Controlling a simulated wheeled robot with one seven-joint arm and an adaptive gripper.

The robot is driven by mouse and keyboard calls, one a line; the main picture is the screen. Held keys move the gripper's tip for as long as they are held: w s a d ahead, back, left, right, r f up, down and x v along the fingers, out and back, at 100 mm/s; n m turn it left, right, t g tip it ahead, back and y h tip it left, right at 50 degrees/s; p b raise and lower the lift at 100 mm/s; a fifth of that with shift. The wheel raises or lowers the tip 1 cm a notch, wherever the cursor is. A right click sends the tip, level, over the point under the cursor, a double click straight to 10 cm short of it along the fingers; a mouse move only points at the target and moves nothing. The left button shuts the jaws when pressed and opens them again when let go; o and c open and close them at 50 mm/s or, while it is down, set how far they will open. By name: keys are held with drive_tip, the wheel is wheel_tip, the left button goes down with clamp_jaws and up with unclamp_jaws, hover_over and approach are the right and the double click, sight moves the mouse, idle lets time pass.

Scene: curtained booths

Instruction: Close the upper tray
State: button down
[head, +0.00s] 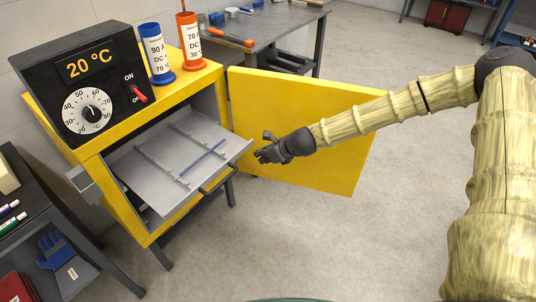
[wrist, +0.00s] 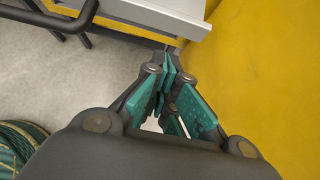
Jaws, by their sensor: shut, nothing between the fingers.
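The upper tray (head: 165,190) is a grey metal tray pulled out of the yellow oven cabinet (head: 110,190). It has thin rails on top, a loose thin rod (head: 203,156) lying on it, and a black handle (head: 217,179) on its front edge. The yellow door (head: 300,130) stands wide open to the right. My gripper (head: 262,155) is shut and empty, just right of the tray's front right corner. In the wrist view, the tray's front edge (wrist: 185,22) lies just beyond my shut fingertips (wrist: 168,60), and the handle (wrist: 60,18) is at upper left. Contact with the tray cannot be told.
A black control box (head: 85,80) reading 20 °C and two canisters, blue (head: 157,55) and orange (head: 189,42), stand on the cabinet. A workbench (head: 260,35) is behind. A dark shelf (head: 50,220) stands at left. The floor in front is clear.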

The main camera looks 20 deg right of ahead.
drive_tip(key=w+a, duration=0.2)
drive_tip(key=w, duration=0.1)
drive_tip(key=shift+w+a+p, duration=0.1)
drive_tip(key=shift+a+p, duration=0.05)
drive_tip(key=shift+p, duration=0.15)
idle(0.3)
